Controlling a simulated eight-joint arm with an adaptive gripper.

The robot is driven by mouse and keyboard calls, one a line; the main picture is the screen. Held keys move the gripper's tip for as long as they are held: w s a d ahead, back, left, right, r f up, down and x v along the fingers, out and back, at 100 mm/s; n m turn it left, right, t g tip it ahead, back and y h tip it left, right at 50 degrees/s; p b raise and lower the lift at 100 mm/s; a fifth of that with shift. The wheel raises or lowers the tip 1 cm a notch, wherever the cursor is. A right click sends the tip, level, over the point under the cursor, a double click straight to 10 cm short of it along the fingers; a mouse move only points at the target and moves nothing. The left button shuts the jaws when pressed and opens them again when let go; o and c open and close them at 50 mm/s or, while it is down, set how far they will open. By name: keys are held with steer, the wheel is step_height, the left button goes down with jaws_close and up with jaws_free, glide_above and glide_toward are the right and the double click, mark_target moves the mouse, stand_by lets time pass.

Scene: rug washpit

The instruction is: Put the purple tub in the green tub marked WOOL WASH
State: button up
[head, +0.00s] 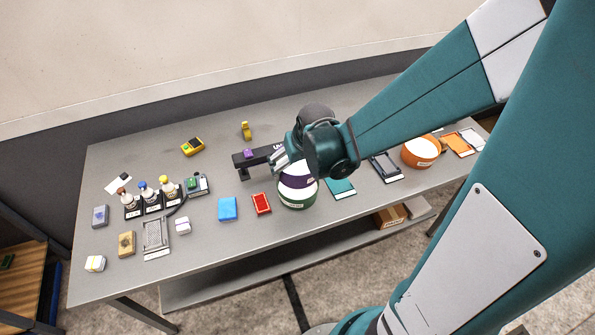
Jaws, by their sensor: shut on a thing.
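The purple tub (298,182) has a pale band and is at the middle of the table's front half, in the head view. My gripper (284,163) is shut on its upper left side, partly hidden by my wrist. The green tub (297,204) shows directly below it, with a white band and a small label too small to read. The purple tub overlaps the green tub's top in the picture. I cannot tell whether it is inside, resting on the rim or held just above.
A black stand (240,161) with a purple block (249,153) is close left of my gripper. A teal flat item (341,188) and orange tub (420,150) are right. Bottles (150,194) stand left.

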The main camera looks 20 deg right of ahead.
mark_target(298, 171)
steer(key=shift+f+b, duration=0.3)
steer(key=shift+f, duration=1.75)
steer(key=shift+f+b, duration=0.6)
steer(key=shift+b, duration=0.05)
steer(key=o, duration=1.3)
steer(key=shift+r, duration=0.1)
steer(key=shift+r+p, duration=0.75)
steer(key=p+v, duration=0.1)
steer(key=v, duration=1)
steer(key=shift+s+r+p, duration=0.2)
steer(key=shift+s+p, duration=0.05)
steer(key=shift+p, duration=0.05)
